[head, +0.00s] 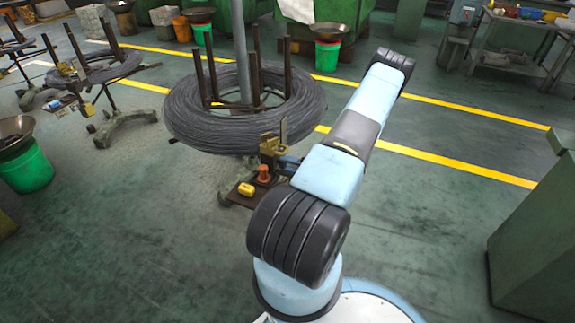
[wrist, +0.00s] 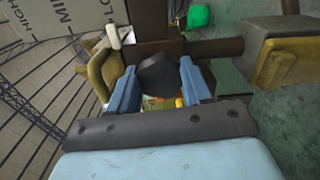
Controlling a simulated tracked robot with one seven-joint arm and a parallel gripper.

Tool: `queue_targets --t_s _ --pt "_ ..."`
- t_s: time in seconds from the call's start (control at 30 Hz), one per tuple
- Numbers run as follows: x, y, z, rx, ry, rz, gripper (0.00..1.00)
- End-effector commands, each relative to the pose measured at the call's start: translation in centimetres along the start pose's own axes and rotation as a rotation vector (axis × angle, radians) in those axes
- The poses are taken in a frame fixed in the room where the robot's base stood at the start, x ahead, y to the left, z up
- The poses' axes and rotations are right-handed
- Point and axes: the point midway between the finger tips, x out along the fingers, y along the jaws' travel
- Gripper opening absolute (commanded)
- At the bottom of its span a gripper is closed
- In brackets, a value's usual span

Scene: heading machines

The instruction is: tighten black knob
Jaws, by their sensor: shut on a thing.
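The black knob (wrist: 157,75) shows in the middle of the wrist view, dark and rounded. My gripper (wrist: 158,84) has its two blue fingers on either side of the knob and is shut on it. In the head view my gripper (head: 287,163) is small, beside the yellowish bracket (head: 268,146) at the near edge of the wire coil. My arm reaches there from the right. The knob cannot be made out in the head view. How far the knob is turned cannot be told.
A large grey wire coil (head: 195,112) on a stand with upright posts is just behind the bracket. An orange part (head: 263,174) and a yellow part (head: 246,189) sit on a low plate in front. A green machine (head: 535,240) stands at right. The floor between is clear.

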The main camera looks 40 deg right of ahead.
Motion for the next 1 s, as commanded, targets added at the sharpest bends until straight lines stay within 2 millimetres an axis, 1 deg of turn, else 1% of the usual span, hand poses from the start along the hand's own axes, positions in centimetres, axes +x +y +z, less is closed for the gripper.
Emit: queue_targets --t_s 0.03,0.3,0.73,0.77,1.0 --pt "-0.32 -0.33 0.16 0.017 -0.005 -0.009 0.18" --pt "-0.36 -0.39 0.18 0.077 -0.006 -0.01 0.18" --pt "-0.38 -0.43 0.19 0.085 -0.007 -0.012 0.18" --pt "-0.38 -0.43 0.19 0.085 -0.007 -0.011 0.52" --pt "-0.21 -0.26 0.11 0.084 -0.004 -0.006 0.74"
